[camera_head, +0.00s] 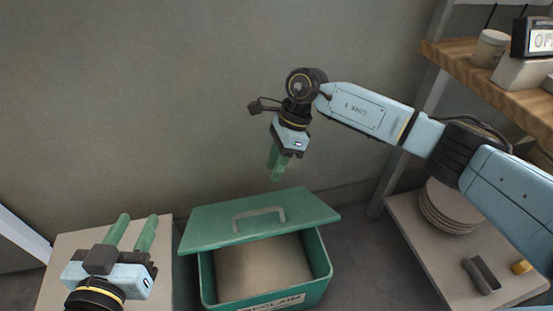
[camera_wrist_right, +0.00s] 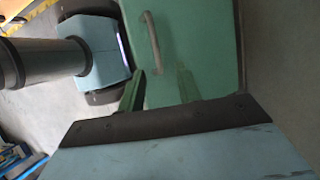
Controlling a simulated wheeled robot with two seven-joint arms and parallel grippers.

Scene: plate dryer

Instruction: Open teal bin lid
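The teal bin (camera_head: 318,285) stands on the floor at the bottom middle of the head view, its front label partly cut off. Its teal lid (camera_head: 215,220) sits toward the back, and the front part of the bin's opening is uncovered, showing a brownish inside. A grey handle (camera_head: 258,217) is on the lid; it also shows in the right wrist view (camera_wrist_right: 152,42). My right gripper (camera_head: 277,170) is above the lid, apart from it, with green fingers spread and empty (camera_wrist_right: 160,90). My left gripper (camera_head: 133,232) is open and empty, left of the bin.
A pale surface (camera_head: 62,255) is under my left gripper. At right, a low shelf (camera_head: 410,235) holds stacked plates (camera_head: 447,208), a grey item (camera_head: 481,275) and a yellow block (camera_head: 521,267). A wooden shelf (camera_head: 500,85) is above. A wall stands behind the bin.

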